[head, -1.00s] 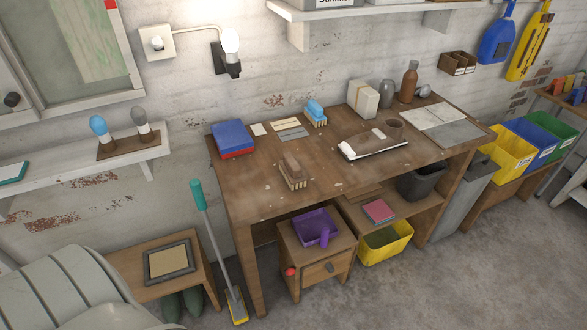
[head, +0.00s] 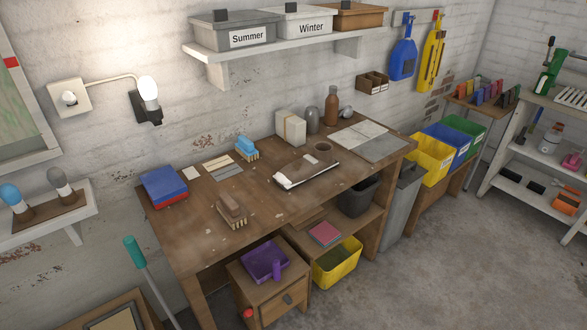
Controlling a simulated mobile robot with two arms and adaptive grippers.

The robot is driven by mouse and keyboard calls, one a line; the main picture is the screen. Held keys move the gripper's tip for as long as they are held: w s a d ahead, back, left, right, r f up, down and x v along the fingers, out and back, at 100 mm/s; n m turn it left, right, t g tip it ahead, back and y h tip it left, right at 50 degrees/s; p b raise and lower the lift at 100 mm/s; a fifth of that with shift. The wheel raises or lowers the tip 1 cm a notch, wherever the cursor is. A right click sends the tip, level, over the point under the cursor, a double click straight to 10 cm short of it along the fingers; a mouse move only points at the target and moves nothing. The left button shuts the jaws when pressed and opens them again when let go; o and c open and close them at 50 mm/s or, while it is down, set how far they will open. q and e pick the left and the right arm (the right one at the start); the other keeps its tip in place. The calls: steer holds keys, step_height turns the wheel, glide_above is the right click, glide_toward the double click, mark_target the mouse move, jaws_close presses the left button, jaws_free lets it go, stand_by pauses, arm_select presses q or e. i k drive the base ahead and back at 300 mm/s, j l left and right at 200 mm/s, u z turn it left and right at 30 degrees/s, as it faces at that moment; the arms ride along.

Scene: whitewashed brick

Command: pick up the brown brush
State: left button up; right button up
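The brown brush (head: 231,211) lies on the front left part of the wooden workbench (head: 205,240), its pale bristles facing down and its brown back up. A second brush with a blue back (head: 246,148) stands farther back on the bench near the wall. Neither of my grippers shows in the head view, and nothing touches the brown brush.
A blue and red box (head: 164,187) sits at the bench's left end. A tray with a cloth (head: 306,174) lies right of the brown brush. Below are a small cabinet with a purple dustpan (head: 264,260) and a yellow bin (head: 337,265). Open floor lies at right.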

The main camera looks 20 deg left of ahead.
mark_target(226, 207)
steer(key=i+l+u, duration=0.1)
steer(key=u, duration=0.55)
